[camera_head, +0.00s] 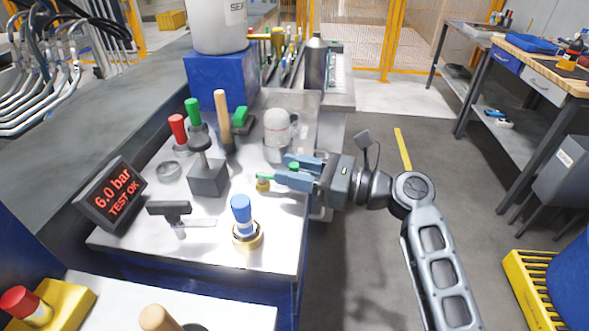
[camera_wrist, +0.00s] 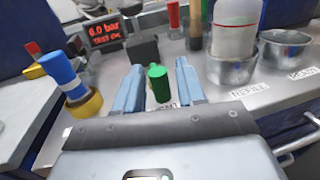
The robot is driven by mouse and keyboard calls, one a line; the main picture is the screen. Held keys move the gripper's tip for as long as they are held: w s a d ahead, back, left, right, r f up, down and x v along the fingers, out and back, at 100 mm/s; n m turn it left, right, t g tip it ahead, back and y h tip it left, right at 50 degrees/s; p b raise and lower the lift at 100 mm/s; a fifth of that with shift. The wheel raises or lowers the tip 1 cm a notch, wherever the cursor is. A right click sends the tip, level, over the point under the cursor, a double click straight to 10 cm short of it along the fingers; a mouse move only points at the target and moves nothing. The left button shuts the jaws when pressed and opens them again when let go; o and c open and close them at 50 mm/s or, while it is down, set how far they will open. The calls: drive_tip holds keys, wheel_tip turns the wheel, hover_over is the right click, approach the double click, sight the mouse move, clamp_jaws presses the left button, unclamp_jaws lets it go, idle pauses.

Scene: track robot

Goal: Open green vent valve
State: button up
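The green vent valve (camera_head: 264,177) is a small green handle on a brass body at the right edge of the white bench top. My gripper (camera_head: 281,168) reaches in from the right, low over the bench edge. It also shows in the wrist view (camera_wrist: 160,66), with its fingers apart and a small gap on each side of the handle. Whether a finger touches the handle cannot be told.
A blue-capped valve (camera_head: 242,220) stands nearer the front. A white-domed part in a metal cup (camera_head: 277,130) is just behind my fingers. A display (camera_head: 112,194) reads "6.0 bar TEST OK". Red, green and wooden handles stand farther back.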

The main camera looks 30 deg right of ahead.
clamp_jaws()
idle(0.5)
